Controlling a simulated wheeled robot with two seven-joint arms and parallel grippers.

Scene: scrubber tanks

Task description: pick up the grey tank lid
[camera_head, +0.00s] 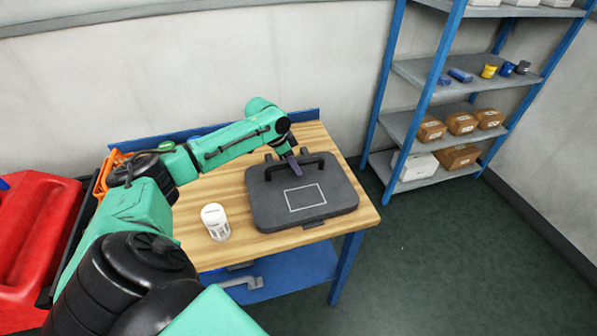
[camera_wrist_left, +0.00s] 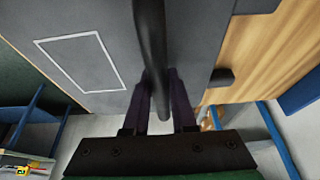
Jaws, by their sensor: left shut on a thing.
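The grey tank lid (camera_head: 262,207) is a dark grey slab with rounded corners, a pale rectangle outline and a black bar handle (camera_head: 318,161) along its far side. It lies flat on the wooden table, or very close above it. My left gripper (camera_head: 293,164) reaches in from the left and is shut on the handle. In the left wrist view the black handle (camera_wrist_left: 150,45) runs between the two dark fingers (camera_wrist_left: 160,103), with the grey lid (camera_wrist_left: 100,20) beyond. My right gripper is not in view.
A blue shelf rack (camera_head: 423,110) with boxes stands at the back right. Green floor is clear at right.

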